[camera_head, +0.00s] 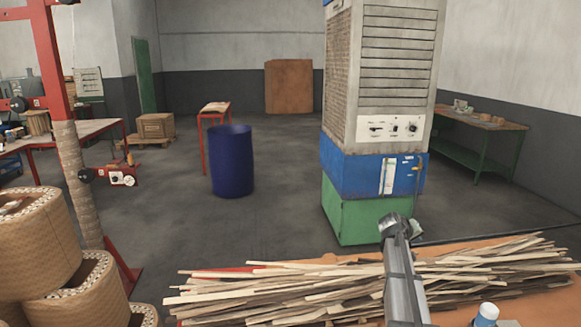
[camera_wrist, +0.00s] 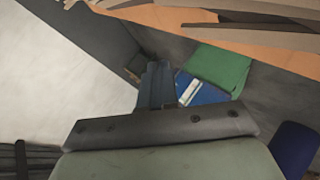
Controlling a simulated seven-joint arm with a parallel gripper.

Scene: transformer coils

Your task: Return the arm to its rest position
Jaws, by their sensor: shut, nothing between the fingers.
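My gripper (camera_wrist: 157,68) shows in the wrist view as two dark fingers close together beyond the wide dark bar of the hand. The fingers are shut with nothing between them. In the head view my grey arm rises from the bottom edge, right of centre, over the table (camera_head: 450,312) and its pile of wooden strips (camera_head: 300,288). I cannot make out the fingers in the head view. The wrist view is tilted, with wooden strips (camera_wrist: 240,17) along its top and the green and blue cabinet base (camera_wrist: 218,70) beyond the fingers.
A tall cabinet (camera_head: 375,175) stands just beyond the table. Woven-covered coils (camera_head: 35,240) are stacked at the left beside a red post (camera_head: 52,60). A blue barrel (camera_head: 231,162) stands on open floor.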

